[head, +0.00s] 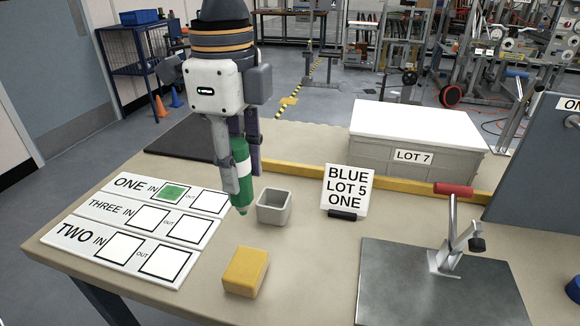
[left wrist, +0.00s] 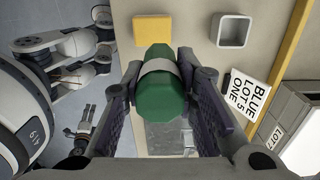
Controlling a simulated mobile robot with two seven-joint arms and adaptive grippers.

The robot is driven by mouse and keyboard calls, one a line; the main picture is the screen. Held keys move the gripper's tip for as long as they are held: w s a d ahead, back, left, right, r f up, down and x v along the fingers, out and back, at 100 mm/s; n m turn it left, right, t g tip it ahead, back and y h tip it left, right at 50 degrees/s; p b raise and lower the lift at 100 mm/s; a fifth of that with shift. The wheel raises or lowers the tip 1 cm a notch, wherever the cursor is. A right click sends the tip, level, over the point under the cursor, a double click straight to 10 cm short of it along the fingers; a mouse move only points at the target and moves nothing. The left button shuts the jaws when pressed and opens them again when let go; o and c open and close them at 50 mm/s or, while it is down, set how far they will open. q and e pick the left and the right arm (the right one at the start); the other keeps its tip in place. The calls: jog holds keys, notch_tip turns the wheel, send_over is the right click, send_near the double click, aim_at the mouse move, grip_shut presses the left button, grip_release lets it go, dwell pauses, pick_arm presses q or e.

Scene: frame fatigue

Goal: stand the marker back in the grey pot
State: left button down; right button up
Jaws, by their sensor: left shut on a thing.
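The marker (head: 243,178) is green with a pale band and hangs with its tip down. My left gripper (head: 236,160) is shut on it and holds it above the table. The wrist view shows the marker (left wrist: 161,96) between the two fingers. The grey pot (head: 274,207) stands on the table, just right of the marker's tip in the head view. It is open at the top and looks empty; it also shows in the left wrist view (left wrist: 234,30). What seems to be my right gripper (left wrist: 85,119) is small at the lower left of the wrist view; its jaws are unclear.
A yellow block (head: 245,271) lies in front of the pot. A sign reading BLUE LOT 5 ONE (head: 347,190) stands to the right. A white card with boxes (head: 133,228) lies left. A metal plate with a red-handled clamp (head: 440,285) is at right. A lidded bin (head: 415,150) stands behind.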

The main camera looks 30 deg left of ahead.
pick_arm(q)
jog(key=shift+a, duration=0.15)
jog(key=shift+w+a+f+b, duration=0.55)
jog(key=shift+w+f+b, duration=0.05)
jog(key=shift+w+f, duration=1.6)
jog(key=shift+w+a+f+b, duration=0.5)
jog(key=shift+w+f+b, duration=0.15)
jog(key=shift+w+f, duration=1.45)
jog(key=shift+w+a+f+b, duration=0.6)
jog(key=shift+w+f, duration=1.35)
jog(key=shift+w, duration=0.45)
pick_arm(e)
jog(key=s+f+g, duration=0.1)
jog(key=s+f, duration=0.3)
jog(key=shift+s+f+g, duration=0.25)
jog(key=shift+s+g, duration=0.05)
jog(key=shift+g, duration=0.1)
pick_arm(q)
jog(key=shift+f, duration=0.1)
pick_arm(e)
jog(key=shift+w, duration=0.1)
pick_arm(q)
jog(key=shift+f, duration=0.15)
jog(key=c, duration=1.3)
grip_release()
pick_arm(e)
jog(key=shift+r, duration=0.1)
